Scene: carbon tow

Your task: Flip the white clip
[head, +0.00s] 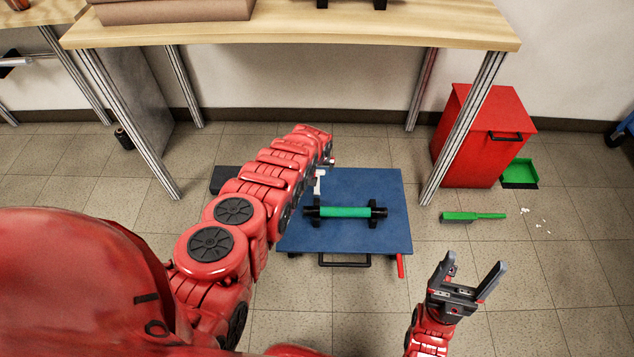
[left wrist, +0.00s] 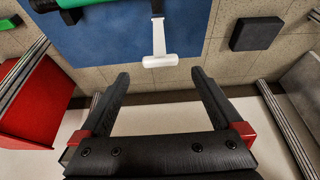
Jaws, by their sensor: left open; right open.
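The white clip (left wrist: 159,40) is T-shaped in the left wrist view, with a thin stem over the blue board (left wrist: 100,40) and a wide end near the board's edge. Part of the clip (head: 318,182) shows beside my left arm in the head view. My left gripper (left wrist: 161,76) is open and empty, its fingertips on either side of the clip's wide end in the picture and apart from it. In the head view my arm mostly hides that gripper. My right gripper (head: 474,264) is open and empty, right of the blue board and away from the clip.
A green roll (head: 345,212) with black ends lies on the board. A black block (head: 222,179) is at its left. A wooden table (head: 300,28) stands behind, with a red bin (head: 480,140), green dustpan (head: 520,172) and green brush (head: 473,216) at right.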

